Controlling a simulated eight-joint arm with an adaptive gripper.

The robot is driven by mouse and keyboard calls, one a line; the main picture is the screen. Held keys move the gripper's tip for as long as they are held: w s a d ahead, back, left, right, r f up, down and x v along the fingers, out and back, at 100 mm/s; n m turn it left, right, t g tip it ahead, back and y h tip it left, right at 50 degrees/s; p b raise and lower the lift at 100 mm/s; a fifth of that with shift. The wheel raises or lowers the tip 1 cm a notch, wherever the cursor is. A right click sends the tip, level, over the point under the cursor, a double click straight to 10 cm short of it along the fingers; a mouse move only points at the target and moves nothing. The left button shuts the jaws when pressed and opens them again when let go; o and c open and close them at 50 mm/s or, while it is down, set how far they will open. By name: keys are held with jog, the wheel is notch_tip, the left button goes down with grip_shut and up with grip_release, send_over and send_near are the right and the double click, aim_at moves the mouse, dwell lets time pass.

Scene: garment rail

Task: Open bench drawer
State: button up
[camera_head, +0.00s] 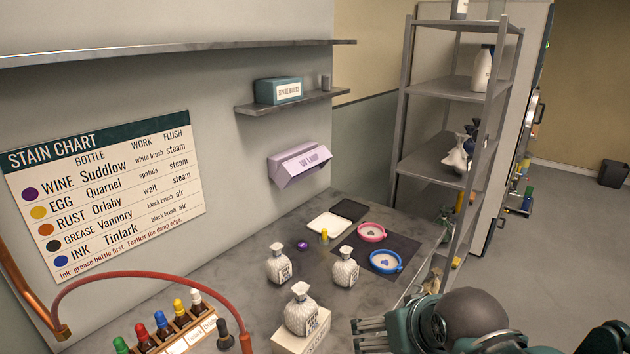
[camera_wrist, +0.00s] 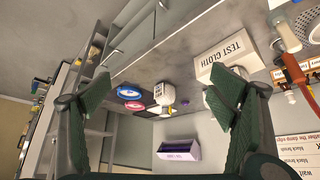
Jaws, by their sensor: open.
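The bench (camera_head: 250,240) has a grey stone-like top along the wall. In the wrist view, which is turned over, the bench front shows grey-green drawer fronts (camera_wrist: 133,28) with slim bar handles at the upper left of the bench top (camera_wrist: 185,50). They look closed, though part of the front lies outside the picture. My gripper (camera_head: 368,335) is at the front edge of the bench in the head view, low and right of centre. In the wrist view my gripper (camera_wrist: 158,85) has its two green fingers wide apart with nothing between them. The drawer fronts are hidden in the head view.
A metal shelf (camera_head: 440,155) stands beyond the bench's far end.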

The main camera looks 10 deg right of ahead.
jog(key=shift+r, duration=0.1)
jog(key=c, duration=1.1)
jog(key=shift+r, duration=0.55)
jog(key=c, duration=0.7)
jog(key=shift+r, duration=0.5)
jog(key=c, duration=0.4)
jog(key=shift+o, duration=0.2)
jog(key=w+d+r+m+y, duration=0.15)
jog(key=w+d, duration=0.25)
jog(key=w, duration=0.4)
jog(key=w+d+r+m+y+b, duration=0.1)
jog(key=w+d+m+y, duration=0.2)
jog(key=w, duration=0.5)
jog(key=w+d+r+m+y, duration=0.2)
jog(key=w+d+y, duration=0.15)
jog(key=w, duration=0.45)
jog(key=w+d+f+m+t+y, duration=0.1)
jog(key=w+d+t+y, duration=0.15)
jog(key=d, duration=0.85)
jog(key=w+d+f+m+t+y, duration=0.15)
jog(key=w+d, duration=0.25)
jog(key=d, duration=0.7)
notch_tip(320, 180, down, 36)
jog(key=h, duration=0.1)
jog(key=shift+a, duration=0.15)
jog(key=shift+w+a+r+b, duration=0.1)
jog(key=shift+w+b, duration=0.05)
jog(key=shift+b, duration=0.15)
